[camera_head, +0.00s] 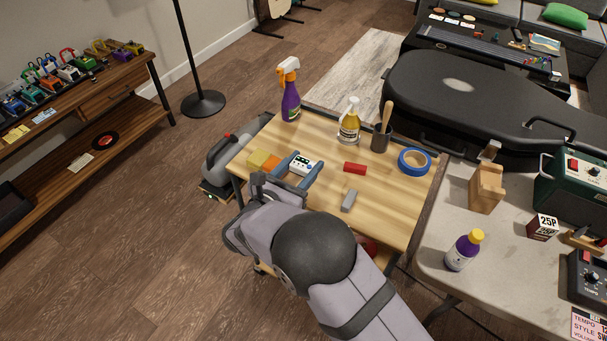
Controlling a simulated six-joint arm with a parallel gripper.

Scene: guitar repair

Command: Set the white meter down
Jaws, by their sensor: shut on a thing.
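The white meter (303,164), a small box with a dark display, is at the left part of the wooden cart top (378,210). My gripper (297,167) is shut on it, with one blue-grey finger on each side. My arm comes in from the bottom of the picture and hides the front left of the cart. I cannot tell whether the meter touches the wood or is held just above it.
Yellow and orange blocks (262,160) lie just left of my gripper. A red block (355,168) and a grey block (349,200) lie to the right. A purple spray bottle (290,100), amber bottle (349,125), dark cup (381,138) and blue tape (414,161) stand behind.

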